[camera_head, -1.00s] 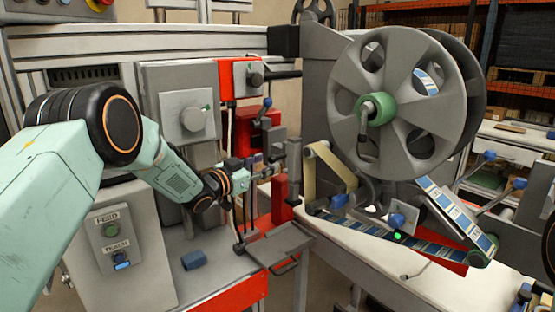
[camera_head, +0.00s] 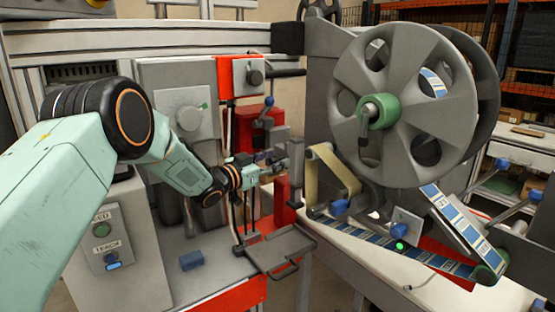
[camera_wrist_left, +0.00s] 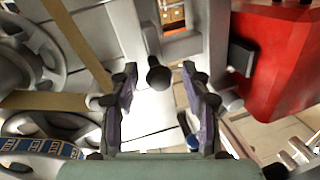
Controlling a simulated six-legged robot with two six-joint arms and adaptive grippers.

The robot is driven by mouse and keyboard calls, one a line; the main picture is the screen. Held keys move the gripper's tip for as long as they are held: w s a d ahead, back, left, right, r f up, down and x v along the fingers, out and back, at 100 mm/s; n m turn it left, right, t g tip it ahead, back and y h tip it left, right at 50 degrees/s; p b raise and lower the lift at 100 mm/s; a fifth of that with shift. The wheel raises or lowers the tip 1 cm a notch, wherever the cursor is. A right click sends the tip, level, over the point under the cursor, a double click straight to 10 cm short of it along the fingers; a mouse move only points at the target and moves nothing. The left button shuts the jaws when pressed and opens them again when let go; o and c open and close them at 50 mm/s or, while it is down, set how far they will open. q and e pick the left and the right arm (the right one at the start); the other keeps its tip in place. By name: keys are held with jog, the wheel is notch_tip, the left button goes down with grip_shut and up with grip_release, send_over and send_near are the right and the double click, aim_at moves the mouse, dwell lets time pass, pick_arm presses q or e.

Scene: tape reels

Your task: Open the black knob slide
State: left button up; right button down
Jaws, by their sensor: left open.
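The black knob (camera_wrist_left: 158,77) shows in the left wrist view on a grey slide piece, ahead of my open left gripper (camera_wrist_left: 162,100). It appears between the two purple-padded fingers, which stand apart on either side; I cannot tell how deep it sits between them. In the head view, my left gripper (camera_head: 272,160) reaches right toward the upright grey slide part (camera_head: 296,172) beside the red block. The knob is not clearly visible there. My right gripper is not in view.
A large grey reel (camera_head: 405,105) and blue label tape (camera_head: 370,240) lie to the right. A small grey tray (camera_head: 278,250) sits below the gripper. A red block (camera_wrist_left: 275,55) stands close at right in the wrist view. A blue block (camera_head: 192,260) lies on the left bench.

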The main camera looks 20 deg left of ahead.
pick_arm(q)
jog(key=shift+w+d+f, duration=0.2)
jog(key=shift+w+d, duration=0.05)
jog(key=shift+w, duration=0.25)
jog(key=shift+s+a+r, duration=0.2)
jog(key=shift+s+a, duration=0.05)
jog(key=shift+s, duration=0.15)
jog(key=c, duration=0.4)
jog(key=shift+w+d+f, duration=0.1)
jog(key=shift+w, duration=0.05)
jog(key=c, duration=0.3)
grip_shut()
